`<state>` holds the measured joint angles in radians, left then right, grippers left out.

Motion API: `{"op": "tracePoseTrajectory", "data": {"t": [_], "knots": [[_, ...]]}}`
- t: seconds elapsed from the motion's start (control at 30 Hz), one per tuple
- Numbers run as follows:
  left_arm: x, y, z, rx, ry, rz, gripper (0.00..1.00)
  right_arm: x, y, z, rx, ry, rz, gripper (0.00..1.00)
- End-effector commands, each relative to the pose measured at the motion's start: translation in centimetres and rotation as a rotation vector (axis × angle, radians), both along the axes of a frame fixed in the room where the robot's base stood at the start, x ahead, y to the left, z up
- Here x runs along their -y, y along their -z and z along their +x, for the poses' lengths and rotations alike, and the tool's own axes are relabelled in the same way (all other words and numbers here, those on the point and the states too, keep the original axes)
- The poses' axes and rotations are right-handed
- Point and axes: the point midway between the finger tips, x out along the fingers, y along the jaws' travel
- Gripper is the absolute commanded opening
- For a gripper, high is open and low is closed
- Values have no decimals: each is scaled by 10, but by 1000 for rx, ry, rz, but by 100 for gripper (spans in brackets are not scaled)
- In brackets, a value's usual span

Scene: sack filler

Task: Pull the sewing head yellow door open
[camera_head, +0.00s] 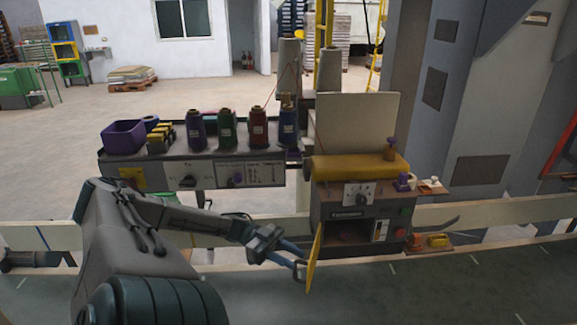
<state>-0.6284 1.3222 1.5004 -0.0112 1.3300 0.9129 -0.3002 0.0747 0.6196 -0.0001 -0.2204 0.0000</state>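The sewing head (345,212) is a grey machine with a dial on its front, standing behind the belt. Its yellow door (314,262) stands swung out at the left of the opening, seen almost edge-on. The dark inside of the head (346,237) shows to the right of the door. A small light handle (299,269) sits on the door's left face. My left gripper (297,257) is at the door's left side, close to the handle. Its two blue fingers look spread apart; whether they touch the handle or door is not clear. My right gripper is out of view.
A shelf panel (210,172) with thread cones and a purple bin (123,136) stands left of the head. A yellow cover (358,167) tops the head. The dark belt (430,290) in front is clear. A grey column (480,100) rises at right.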

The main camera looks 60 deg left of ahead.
Motion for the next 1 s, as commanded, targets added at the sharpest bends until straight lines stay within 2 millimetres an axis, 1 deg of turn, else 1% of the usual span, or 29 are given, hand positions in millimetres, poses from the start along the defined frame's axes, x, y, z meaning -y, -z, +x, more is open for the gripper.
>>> {"op": "tracePoseTrajectory", "data": {"t": [0.2, 0.33, 0.47, 0.6, 0.73, 0.9, 1.0], "knots": [[0, 1, -1, -2, 2, 0, 32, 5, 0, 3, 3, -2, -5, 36], [-9, 2, -5, -4, 0, 3, 32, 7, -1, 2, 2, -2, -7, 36], [-29, 2, -12, -7, 0, 3, 32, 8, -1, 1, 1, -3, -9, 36], [-57, 3, -23, -5, -1, 3, 32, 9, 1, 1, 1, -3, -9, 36], [-79, 3, -31, -5, 0, 2, 32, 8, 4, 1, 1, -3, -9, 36], [-96, 3, -37, -4, 1, 1, 32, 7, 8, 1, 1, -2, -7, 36], [-100, 2, -39, -3, 2, 0, 32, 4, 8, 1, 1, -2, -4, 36]]}}
